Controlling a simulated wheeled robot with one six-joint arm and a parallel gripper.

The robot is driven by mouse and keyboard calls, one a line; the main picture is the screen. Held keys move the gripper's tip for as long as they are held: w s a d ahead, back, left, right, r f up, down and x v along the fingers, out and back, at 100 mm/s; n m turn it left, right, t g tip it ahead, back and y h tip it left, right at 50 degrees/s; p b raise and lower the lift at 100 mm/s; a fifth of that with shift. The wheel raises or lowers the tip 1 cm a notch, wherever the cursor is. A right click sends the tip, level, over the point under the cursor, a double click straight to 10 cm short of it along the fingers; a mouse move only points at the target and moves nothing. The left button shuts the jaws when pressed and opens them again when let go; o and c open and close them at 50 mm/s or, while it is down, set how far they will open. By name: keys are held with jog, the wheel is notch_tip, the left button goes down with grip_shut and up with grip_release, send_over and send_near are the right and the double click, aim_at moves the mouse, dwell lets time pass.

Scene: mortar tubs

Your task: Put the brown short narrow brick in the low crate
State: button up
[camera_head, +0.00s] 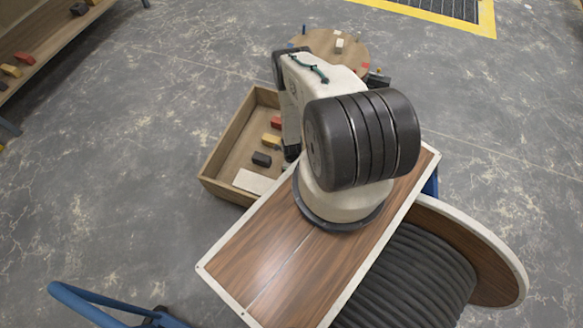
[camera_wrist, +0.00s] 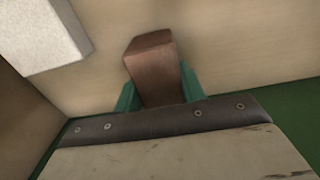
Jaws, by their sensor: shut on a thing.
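The brown brick (camera_wrist: 153,66) is between the green fingers of my gripper (camera_wrist: 158,86) in the wrist view. My gripper is shut on it. Pale wood lies beyond the brick, and a wooden wall shows at the left edge of that view. The low crate (camera_head: 209,187) is the open wooden box on the floor left of my arm in the head view. My arm reaches over its right side. In the head view my arm hides my gripper and the brown brick. I cannot tell whether the brick touches the crate floor.
In the crate lie a white slab (camera_head: 254,182), a black brick (camera_head: 262,159), a yellow brick (camera_head: 271,141) and a red brick (camera_head: 276,122). A round wooden table (camera_head: 325,37) stands behind. A cable reel (camera_head: 470,250) is at the right. A shelf (camera_head: 60,30) is upper left.

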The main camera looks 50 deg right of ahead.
jog(key=shift+f, duration=0.5)
jog(key=o, duration=1.4)
jog(key=shift+c, duration=0.2)
jog(key=shift+r, duration=0.15)
jog(key=shift+r, duration=3.8)
